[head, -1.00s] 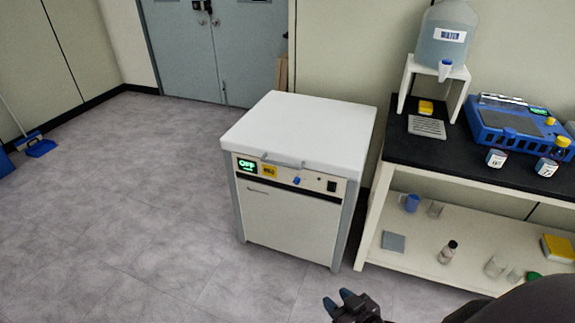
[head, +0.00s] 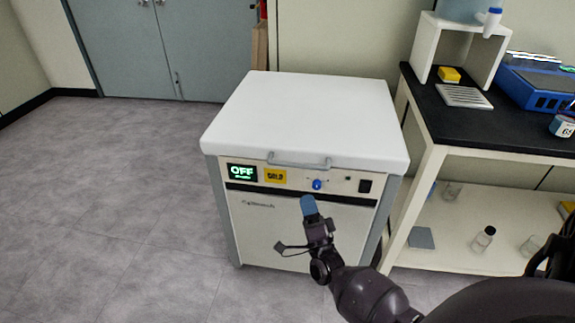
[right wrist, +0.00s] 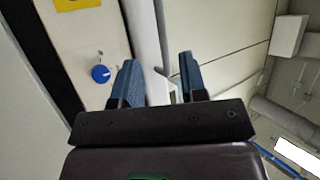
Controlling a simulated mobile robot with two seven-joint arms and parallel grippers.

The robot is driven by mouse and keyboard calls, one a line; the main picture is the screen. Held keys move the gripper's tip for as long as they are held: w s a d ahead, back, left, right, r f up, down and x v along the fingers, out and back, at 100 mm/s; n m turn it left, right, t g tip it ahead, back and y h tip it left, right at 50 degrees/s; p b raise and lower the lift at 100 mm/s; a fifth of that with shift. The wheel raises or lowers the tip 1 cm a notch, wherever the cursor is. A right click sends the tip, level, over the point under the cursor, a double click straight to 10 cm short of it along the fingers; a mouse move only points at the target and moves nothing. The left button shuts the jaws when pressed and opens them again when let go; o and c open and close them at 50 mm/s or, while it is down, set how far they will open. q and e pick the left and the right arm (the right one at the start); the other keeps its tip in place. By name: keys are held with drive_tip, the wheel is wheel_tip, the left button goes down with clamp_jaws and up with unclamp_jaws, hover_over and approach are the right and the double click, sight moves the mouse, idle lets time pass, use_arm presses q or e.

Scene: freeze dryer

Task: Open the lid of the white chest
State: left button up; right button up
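The white chest (head: 300,225) stands in front of me with its white lid (head: 310,115) shut flat on top. A grey bar handle (head: 299,162) sits at the lid's front edge. Below it is a panel with a green OFF display, a yellow label and a blue knob (head: 317,184). My right gripper (head: 309,205) is in front of the chest, with its blue fingertips just below the knob in the head view. In the right wrist view its two fingers (right wrist: 160,80) are apart, with a pale piece visible between them; whether they touch it is unclear. My left gripper is out of view.
A bench with a black top (head: 470,130) stands close to the chest's right side, with a white stand (head: 458,45), a blue device (head: 540,85) and glassware on its lower shelf. The floor (head: 120,200) to the left is clear. Grey doors (head: 165,45) are behind.

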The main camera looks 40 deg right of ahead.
sight(297, 164)
drive_tip(key=shift+m, duration=0.3)
drive_tip(key=x, duration=1.1)
drive_tip(key=shift+d, duration=0.1)
drive_tip(key=shift+c, duration=0.3)
clamp_jaws()
